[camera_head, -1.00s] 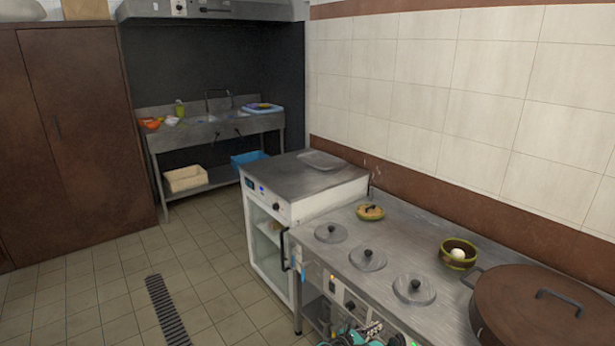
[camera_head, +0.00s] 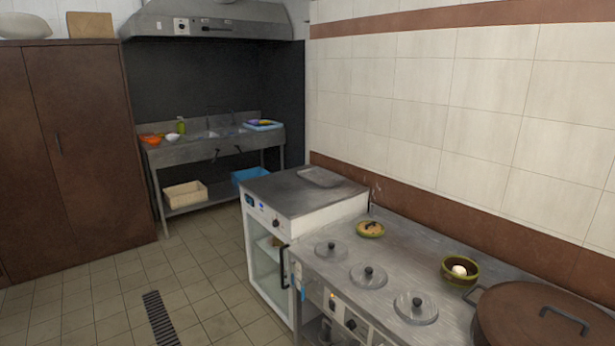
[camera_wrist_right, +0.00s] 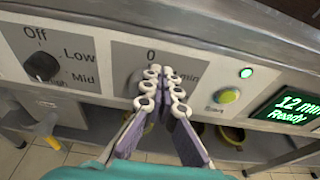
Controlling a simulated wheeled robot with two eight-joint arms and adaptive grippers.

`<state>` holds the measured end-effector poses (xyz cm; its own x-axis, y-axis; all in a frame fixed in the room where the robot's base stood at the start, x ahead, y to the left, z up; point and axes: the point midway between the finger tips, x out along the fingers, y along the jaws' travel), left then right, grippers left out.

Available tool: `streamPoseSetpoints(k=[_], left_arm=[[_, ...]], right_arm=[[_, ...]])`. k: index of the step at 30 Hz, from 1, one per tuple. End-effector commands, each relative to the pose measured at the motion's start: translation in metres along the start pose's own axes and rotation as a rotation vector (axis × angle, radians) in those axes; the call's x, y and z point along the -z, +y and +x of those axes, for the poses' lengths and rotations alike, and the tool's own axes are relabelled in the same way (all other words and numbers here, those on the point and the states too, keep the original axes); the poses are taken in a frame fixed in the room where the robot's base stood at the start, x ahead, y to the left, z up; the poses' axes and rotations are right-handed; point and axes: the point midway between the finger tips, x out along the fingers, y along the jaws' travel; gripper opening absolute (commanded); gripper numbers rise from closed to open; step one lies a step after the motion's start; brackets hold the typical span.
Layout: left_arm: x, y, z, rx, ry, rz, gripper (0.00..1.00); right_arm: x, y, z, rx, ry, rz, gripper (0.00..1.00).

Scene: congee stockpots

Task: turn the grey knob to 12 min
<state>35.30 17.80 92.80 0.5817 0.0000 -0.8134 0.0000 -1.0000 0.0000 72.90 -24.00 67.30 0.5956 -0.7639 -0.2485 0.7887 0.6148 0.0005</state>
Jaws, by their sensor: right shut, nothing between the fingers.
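The grey knob (camera_wrist_right: 134,84) is on the stove's front panel in the right wrist view, mostly hidden behind my right gripper. The marks "0" and part of "min" show around it; its pointer is hidden. My right gripper (camera_wrist_right: 164,76) is shut, with its fingertips together in front of the knob; I cannot tell whether they touch it. The display (camera_wrist_right: 294,107) on the right reads "12 min Ready". My left gripper is in neither current view.
A black knob (camera_wrist_right: 41,66) marked Off, Low and Mid is to the left. A green lamp (camera_wrist_right: 246,73) is lit above a yellow-green button (camera_wrist_right: 227,96). In the head view, lidded wells, a bowl (camera_head: 460,269) and a large brown-lidded pot (camera_head: 530,322) are on the steel counter (camera_head: 400,250).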

Motion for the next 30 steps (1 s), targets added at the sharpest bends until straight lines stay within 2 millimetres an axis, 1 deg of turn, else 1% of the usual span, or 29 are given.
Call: streamPoseSetpoints(k=[5, 8, 18, 21, 25, 30], left_arm=[[0.0, 0.0, 0.0, 0.0, 0.0, 0.0, 0.32], [0.0, 0.0, 0.0, 0.0, 0.0, 0.0, 0.32], [0.0, 0.0, 0.0, 0.0, 0.0, 0.0, 0.32], [0.0, 0.0, 0.0, 0.0, 0.0, 0.0, 0.32], [0.0, 0.0, 0.0, 0.0, 0.0, 0.0, 0.32], [0.0, 0.0, 0.0, 0.0, 0.0, 0.0, 0.32]], right_arm=[[-0.005, -0.002, -0.002, 0.0, 0.0, 0.0, 0.0], [-0.005, -0.002, -0.006, -0.002, 0.0, -0.001, 0.0], [0.005, -0.001, -0.046, -0.003, -0.001, -0.001, 0.0], [0.007, -0.002, -0.055, -0.001, -0.001, 0.0, 0.0], [0.009, -0.002, -0.06, 0.0, -0.001, 0.0, 0.0], [0.009, -0.002, -0.06, 0.0, -0.001, 0.0, 0.0]])
